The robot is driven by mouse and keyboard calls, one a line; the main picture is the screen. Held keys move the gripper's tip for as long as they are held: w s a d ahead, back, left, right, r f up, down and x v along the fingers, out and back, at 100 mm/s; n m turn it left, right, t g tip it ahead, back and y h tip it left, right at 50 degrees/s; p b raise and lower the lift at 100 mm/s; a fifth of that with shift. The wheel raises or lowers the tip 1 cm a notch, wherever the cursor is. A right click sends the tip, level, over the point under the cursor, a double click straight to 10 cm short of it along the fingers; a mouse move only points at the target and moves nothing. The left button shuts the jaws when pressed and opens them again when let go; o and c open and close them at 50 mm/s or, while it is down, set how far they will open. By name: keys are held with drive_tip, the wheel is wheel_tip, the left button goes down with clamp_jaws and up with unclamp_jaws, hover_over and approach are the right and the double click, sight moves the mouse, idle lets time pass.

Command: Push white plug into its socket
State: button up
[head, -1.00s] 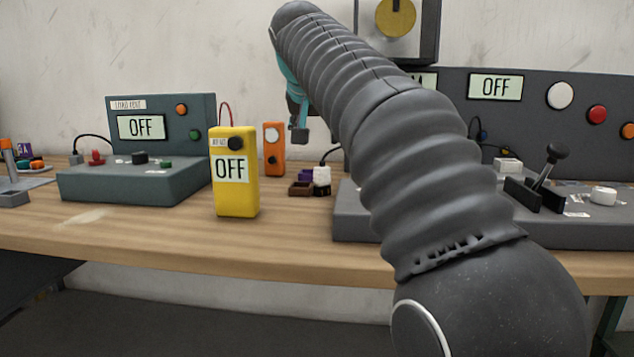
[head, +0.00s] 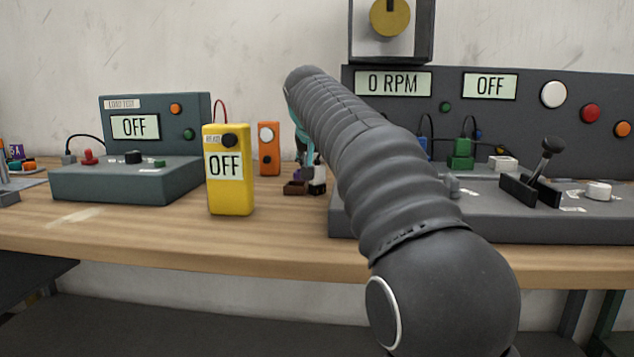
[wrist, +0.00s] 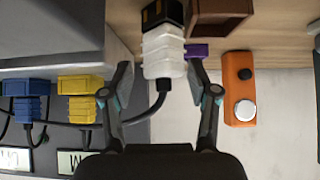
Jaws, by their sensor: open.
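The white plug (wrist: 163,55) is a ribbed white body with a dark cable. In the wrist view it lies between my gripper's two fingers, and it shows small in the head view (head: 318,175). A black piece with yellow marks (wrist: 162,12) adjoins its far end; I cannot tell whether this is the socket or how far the plug is in. My gripper (wrist: 161,82) is open, one finger on each side of the plug, with gaps visible. In the head view my gripper (head: 306,152) is down beside the plug, partly hidden by my arm.
A brown block (wrist: 220,10) and a purple piece (wrist: 197,50) sit right beside the plug. An orange box (head: 269,148) stands behind, and a yellow meter (head: 229,170) to the left. A grey console (head: 400,226) lies to the right; its blue (wrist: 27,100) and yellow (wrist: 80,100) connectors are near my gripper.

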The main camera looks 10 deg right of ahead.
drive_tip(key=shift+x, duration=0.75)
clamp_jaws()
drive_tip(key=shift+r, duration=0.1)
